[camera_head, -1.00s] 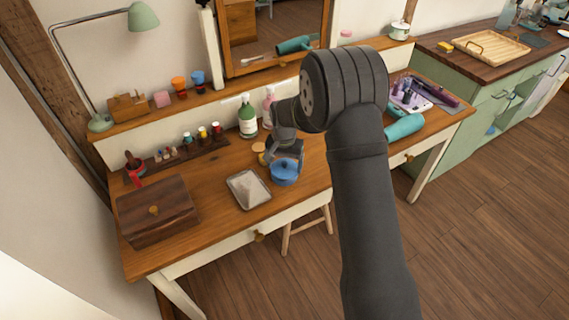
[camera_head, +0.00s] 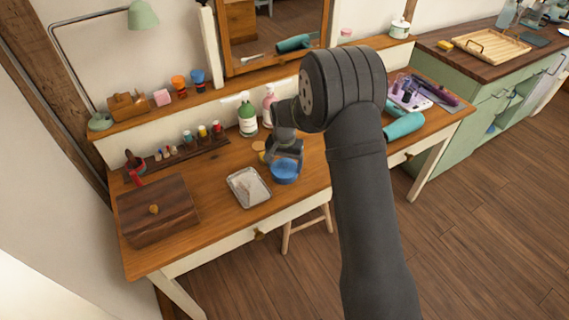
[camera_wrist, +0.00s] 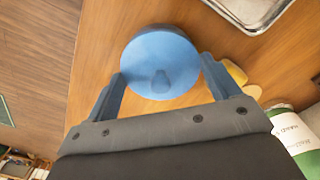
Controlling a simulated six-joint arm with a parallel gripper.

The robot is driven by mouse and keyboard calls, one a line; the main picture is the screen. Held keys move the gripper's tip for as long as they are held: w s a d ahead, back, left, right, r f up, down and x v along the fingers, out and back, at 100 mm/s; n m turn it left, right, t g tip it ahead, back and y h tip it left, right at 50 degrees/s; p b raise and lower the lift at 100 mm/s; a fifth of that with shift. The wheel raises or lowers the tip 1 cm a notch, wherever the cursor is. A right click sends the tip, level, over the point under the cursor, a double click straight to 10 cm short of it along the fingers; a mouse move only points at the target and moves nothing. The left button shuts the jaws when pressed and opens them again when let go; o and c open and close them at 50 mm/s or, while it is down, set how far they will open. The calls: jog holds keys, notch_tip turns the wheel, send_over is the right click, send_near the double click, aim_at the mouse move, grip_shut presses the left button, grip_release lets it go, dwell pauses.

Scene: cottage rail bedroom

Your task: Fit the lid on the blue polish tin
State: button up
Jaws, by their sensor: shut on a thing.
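My gripper (camera_head: 284,158) is at the front middle of the dressing table, pointing down. In the wrist view its two fingers (camera_wrist: 162,72) stand on either side of a round blue lid (camera_wrist: 160,50) with a small darker knob, shut on it. In the head view a blue round shape (camera_head: 285,173) shows under the fingers, near the table's front edge. Lid and blue polish tin cannot be told apart there. In the wrist view the lid covers whatever is below it, so I cannot tell whether it touches the tin.
A metal tray (camera_head: 248,203) lies just left of the blue shape. A wooden box (camera_head: 157,220) stands further left. A green bottle (camera_head: 247,120) and a pink bottle (camera_head: 268,105) stand behind. A teal hairdryer (camera_head: 403,126) lies at the right. Bare tabletop lies left of the tray.

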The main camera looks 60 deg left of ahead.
jog(key=shift+f, duration=0.1)
jog(key=o, duration=0.9)
notch_tip(320, 180, up, 17)
jog(key=shift+r, duration=0.2)
notch_tip(320, 180, down, 17)
jog(key=shift+f, duration=0.2)
jog(key=shift+r, duration=0.1)
dwell(0.4)
